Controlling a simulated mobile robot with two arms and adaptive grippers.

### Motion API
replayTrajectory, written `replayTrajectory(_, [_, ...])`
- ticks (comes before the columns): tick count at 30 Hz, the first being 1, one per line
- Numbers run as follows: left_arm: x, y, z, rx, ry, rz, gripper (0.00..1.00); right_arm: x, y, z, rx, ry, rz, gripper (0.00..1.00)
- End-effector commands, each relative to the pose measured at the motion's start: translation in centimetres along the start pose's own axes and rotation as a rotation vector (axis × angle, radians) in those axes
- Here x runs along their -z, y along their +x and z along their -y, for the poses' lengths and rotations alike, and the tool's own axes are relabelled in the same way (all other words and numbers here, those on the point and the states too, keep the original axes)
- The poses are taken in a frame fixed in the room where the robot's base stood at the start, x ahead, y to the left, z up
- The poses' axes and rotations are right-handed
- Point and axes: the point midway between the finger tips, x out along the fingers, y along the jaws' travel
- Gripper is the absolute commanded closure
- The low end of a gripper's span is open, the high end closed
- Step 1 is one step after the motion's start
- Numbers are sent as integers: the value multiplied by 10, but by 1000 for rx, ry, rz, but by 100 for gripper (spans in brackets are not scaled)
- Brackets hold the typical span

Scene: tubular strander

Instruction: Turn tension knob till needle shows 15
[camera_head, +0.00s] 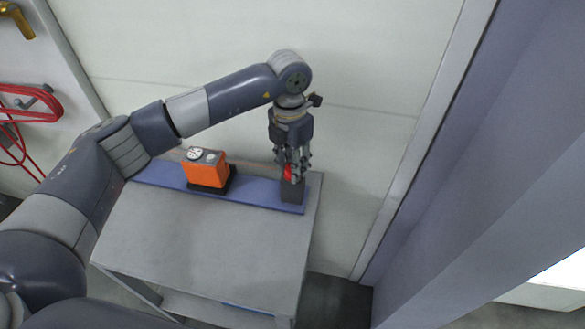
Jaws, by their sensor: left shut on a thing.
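My left gripper (291,170) points down over a dark grey block (292,191) at the right end of the blue strip. Its fingers are shut on a small red part (288,173) on top of the block, which looks like the tension knob; the fingers hide most of it. To the left stands an orange box (207,174) on a black base. A round white dial (194,154) is on its top, beside a smaller grey round part (210,157). The needle and numbers are too small to read. My right gripper is not in view.
The blue strip (255,191) runs along the back of a grey table (200,240), whose front top is clear. A pale wall stands close behind. A blue-grey upright panel (470,150) rises at the right. A red hose (25,100) hangs at the far left.

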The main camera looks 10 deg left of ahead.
Motion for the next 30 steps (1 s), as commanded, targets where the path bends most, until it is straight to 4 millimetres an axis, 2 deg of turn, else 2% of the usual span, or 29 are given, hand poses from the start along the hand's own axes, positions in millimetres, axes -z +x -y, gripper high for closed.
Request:
replayTrajectory(7, [0,0,0,0,0,0,94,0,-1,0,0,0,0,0])
replayTrajectory(8, [0,0,0,0,-1,0,66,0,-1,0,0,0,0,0])
replayTrajectory(10, [0,0,0,0,-1,0,50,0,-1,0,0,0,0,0])
replayTrajectory(22, [0,-4,0,-1,-2,1,49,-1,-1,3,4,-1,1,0])
replayTrajectory(26, [-1,-21,0,0,-3,3,49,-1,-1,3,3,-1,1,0])
replayTrajectory(30, [-1,-50,-1,-2,-2,4,49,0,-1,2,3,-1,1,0])
